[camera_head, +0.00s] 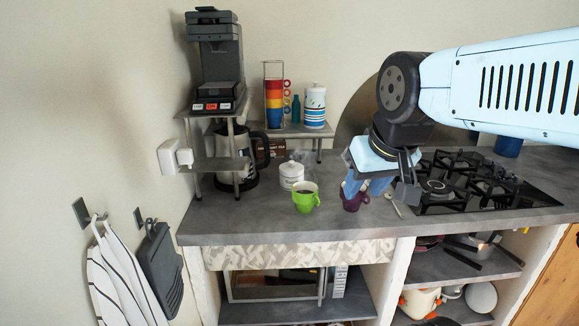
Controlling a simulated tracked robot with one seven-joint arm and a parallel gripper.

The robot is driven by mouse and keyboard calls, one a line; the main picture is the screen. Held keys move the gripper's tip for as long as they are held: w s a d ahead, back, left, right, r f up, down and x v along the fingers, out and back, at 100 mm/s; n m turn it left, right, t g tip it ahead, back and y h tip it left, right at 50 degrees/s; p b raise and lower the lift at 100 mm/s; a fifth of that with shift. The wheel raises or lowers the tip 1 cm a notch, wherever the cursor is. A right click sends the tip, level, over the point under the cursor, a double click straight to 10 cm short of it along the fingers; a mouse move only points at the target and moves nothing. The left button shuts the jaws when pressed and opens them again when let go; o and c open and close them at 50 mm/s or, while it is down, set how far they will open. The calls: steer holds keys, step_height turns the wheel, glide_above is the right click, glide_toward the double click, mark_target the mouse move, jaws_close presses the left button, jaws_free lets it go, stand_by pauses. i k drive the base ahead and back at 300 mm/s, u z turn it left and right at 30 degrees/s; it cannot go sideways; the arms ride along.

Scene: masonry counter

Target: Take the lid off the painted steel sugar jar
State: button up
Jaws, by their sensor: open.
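A small white lidded jar (291,176), which looks like the sugar jar, stands upright on the grey counter left of centre. Its lid (291,164) sits on top with a small knob. My gripper (365,190) points down over the counter to the right of the jar, apart from it. Its blue fingers are open, and they partly cover a purple mug (352,202). Whether they touch the mug cannot be told from this view.
A green mug (305,198) stands close to the jar, front right. A kettle (240,158) is behind left under a shelf. A striped canister (315,106) and stacked coloured mugs (275,102) stand on a rear shelf. A gas hob (470,182) and spoon (394,204) lie right.

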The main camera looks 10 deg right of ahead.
mark_target(288, 168)
steer(key=z, duration=0.05)
steer(key=i, duration=0.85)
steer(key=u, duration=0.1)
